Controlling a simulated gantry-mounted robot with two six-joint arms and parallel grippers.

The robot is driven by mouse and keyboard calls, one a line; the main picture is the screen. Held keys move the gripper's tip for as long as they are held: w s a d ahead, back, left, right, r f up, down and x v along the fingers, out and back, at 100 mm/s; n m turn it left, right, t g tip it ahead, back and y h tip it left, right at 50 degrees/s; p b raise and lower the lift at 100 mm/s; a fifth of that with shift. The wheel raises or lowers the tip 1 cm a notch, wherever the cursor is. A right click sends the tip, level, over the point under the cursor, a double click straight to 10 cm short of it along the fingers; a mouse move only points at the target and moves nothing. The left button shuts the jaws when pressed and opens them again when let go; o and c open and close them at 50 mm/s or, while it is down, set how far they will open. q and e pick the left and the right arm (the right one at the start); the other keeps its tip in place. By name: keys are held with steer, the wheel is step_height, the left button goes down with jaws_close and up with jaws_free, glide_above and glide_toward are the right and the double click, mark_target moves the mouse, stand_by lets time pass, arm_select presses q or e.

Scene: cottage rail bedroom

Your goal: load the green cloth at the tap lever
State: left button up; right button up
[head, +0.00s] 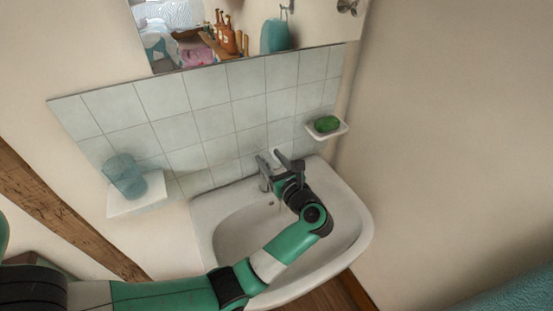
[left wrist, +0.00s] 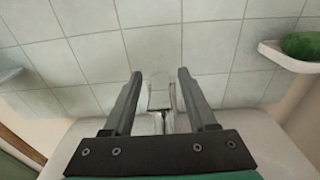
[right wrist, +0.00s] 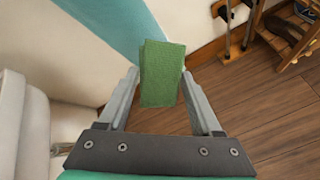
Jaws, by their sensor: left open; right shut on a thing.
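The tap (head: 264,174) stands at the back of the white basin (head: 224,236) in the head view. My left gripper (head: 286,159) is open right by it. In the left wrist view the metal tap lever (left wrist: 160,98) shows between the two open fingers, with clear space on each side. My right gripper (right wrist: 160,73) is shut on the green cloth (right wrist: 161,80), a folded rectangle standing up between its fingers. The right gripper and cloth do not show in the head view.
A dish with a green soap (head: 327,124) is on the wall right of the tap. A blue glass (head: 125,176) stands on a white ledge (head: 136,198) at left. Tiles and a mirror are behind. A wooden rack (right wrist: 285,40) stands on the floor in the right wrist view.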

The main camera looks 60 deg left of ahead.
steer(key=shift+f+b, duration=0.5)
arm_select(q)
steer(key=d, duration=1.2)
steer(key=shift+w+r, duration=0.2)
steer(key=shift+r, duration=0.25)
steer(key=a, duration=0.8)
steer(key=a+f+p, duration=0.1)
steer(key=a, duration=0.3)
steer(key=shift+s+a, duration=0.15)
steer(key=shift+s, duration=0.05)
arm_select(e)
steer(key=shift+r, duration=0.45)
arm_select(q)
steer(key=shift+f+y+b, duration=0.25)
steer(key=shift+y+b, duration=0.05)
arm_select(e)
steer(key=shift+a+f, duration=0.1)
steer(key=shift+f, duration=0.15)
arm_select(q)
steer(key=shift+d, duration=0.2)
steer(key=shift+d+r, duration=0.1)
arm_select(e)
steer(key=shift+r, duration=0.1)
